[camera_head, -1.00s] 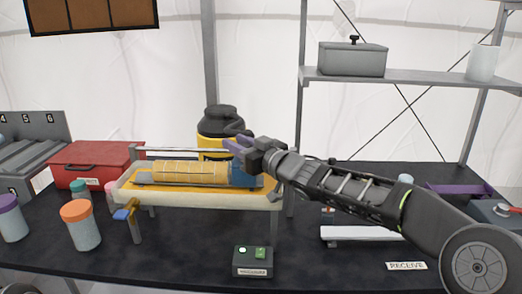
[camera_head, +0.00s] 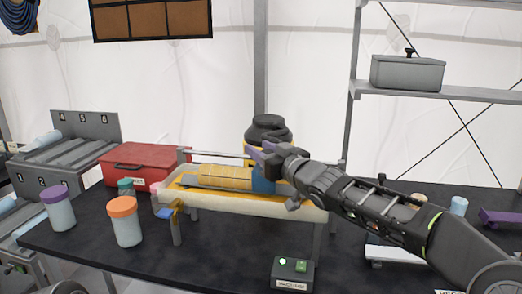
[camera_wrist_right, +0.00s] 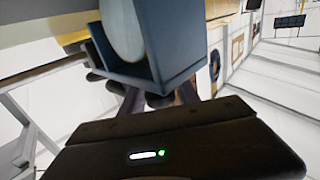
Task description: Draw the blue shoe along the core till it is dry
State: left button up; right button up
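The yellowish core (camera_head: 222,177) lies lengthwise in a pale, yellow-lined trough (camera_head: 250,205) on the dark table. The blue shoe (camera_head: 263,182) sits around the core toward its right part. In the right wrist view the shoe (camera_wrist_right: 178,38) is a blue angular block with a pale rounded surface inside it. My right gripper (camera_head: 264,151) is at the shoe's upper side, its purple fingers apart and appearing to hold it; the exact contact is hidden. Whether the core's surface is wet or dry I cannot tell. My left gripper is not in view.
A black-lidded yellow jug (camera_head: 268,130) stands behind the trough. A red cooler (camera_head: 148,166), an orange-lidded jar (camera_head: 125,222) and a purple-lidded jar (camera_head: 58,210) stand to the left. A small box with a green light (camera_head: 293,273) is in front. A shelf is at right.

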jog(key=v, duration=0.7)
jog(key=shift+s+d, duration=0.15)
jog(key=shift+s, duration=0.2)
dwell(0.8)
